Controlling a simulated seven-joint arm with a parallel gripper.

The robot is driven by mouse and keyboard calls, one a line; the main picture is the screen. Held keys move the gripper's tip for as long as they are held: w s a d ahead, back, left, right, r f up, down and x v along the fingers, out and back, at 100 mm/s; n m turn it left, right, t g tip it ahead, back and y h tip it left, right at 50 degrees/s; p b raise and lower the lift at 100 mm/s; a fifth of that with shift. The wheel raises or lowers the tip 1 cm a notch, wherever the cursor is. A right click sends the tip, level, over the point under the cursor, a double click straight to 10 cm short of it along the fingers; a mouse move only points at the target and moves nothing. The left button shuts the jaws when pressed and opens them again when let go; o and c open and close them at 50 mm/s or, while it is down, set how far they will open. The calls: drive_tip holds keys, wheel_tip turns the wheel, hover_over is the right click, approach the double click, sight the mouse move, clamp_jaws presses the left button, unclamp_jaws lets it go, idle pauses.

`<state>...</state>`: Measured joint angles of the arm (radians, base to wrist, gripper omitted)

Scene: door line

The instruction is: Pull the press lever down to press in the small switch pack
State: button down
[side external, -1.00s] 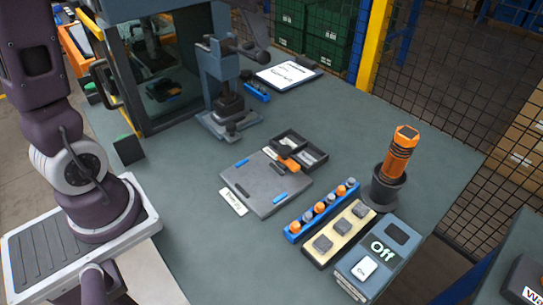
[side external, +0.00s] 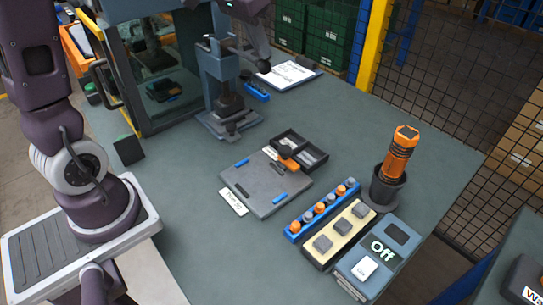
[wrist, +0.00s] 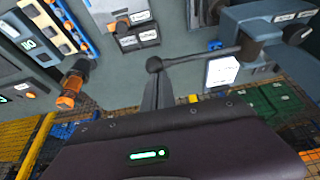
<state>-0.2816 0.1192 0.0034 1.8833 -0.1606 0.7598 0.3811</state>
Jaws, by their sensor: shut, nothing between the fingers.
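The blue-grey press (side external: 212,68) stands at the back of the table in the side view, and its upper part shows at the top right of the wrist view (wrist: 285,22). Its lever (wrist: 205,55) runs left from a dark hub to a round black knob (wrist: 153,64). My gripper (wrist: 158,82) is shut and empty, its fingertips close to the knob; I cannot tell whether they touch it. In the side view my gripper (side external: 262,50) is high beside the press, partly covering the lever. I cannot make out the small switch pack under the dark ram (side external: 230,100).
A clipboard (side external: 285,74) and a blue rack (side external: 257,92) lie behind the press. A glass-sided cabinet (side external: 150,85) stands left of it. A grey board (side external: 250,202), a two-part tray (side external: 310,155) and an orange torch in a holder (side external: 400,150) are in front. Open table lies front left.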

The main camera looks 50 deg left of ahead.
drive_tip(key=shift+f, duration=0.2)
drive_tip(key=shift+f, duration=0.95)
idle(0.4)
idle(0.5)
wheel_tip(320, 180, up, 15)
idle(1.0)
